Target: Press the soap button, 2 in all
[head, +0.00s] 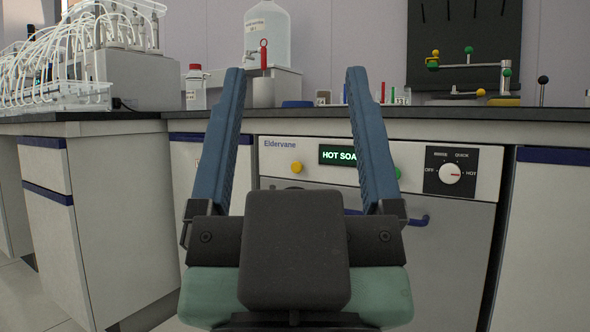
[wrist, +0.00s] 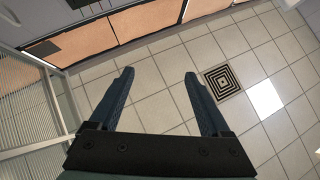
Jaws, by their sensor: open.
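The washer panel (head: 272,150), marked Eldervane, is set under the bench. It has a yellow button (head: 296,167) and a green button (head: 397,173), partly behind my right finger. I cannot read a label on either, so I cannot tell which is the soap button. A lit green display (head: 338,155) reads "HOT SOA", its end hidden by my finger. The dial (head: 450,173) has its red mark toward HOT. My gripper (head: 296,72) is open and empty, its fingers pointing up in front of the panel. It also shows in the wrist view (wrist: 159,73) above the floor.
The dark bench top (head: 450,112) holds a red-capped bottle (head: 196,88), a large clear jug (head: 267,35) and a ball-jointed stand (head: 470,66). A blue door handle (head: 418,220) is below the panel. The wrist view shows tiled floor with a square drain (wrist: 222,81).

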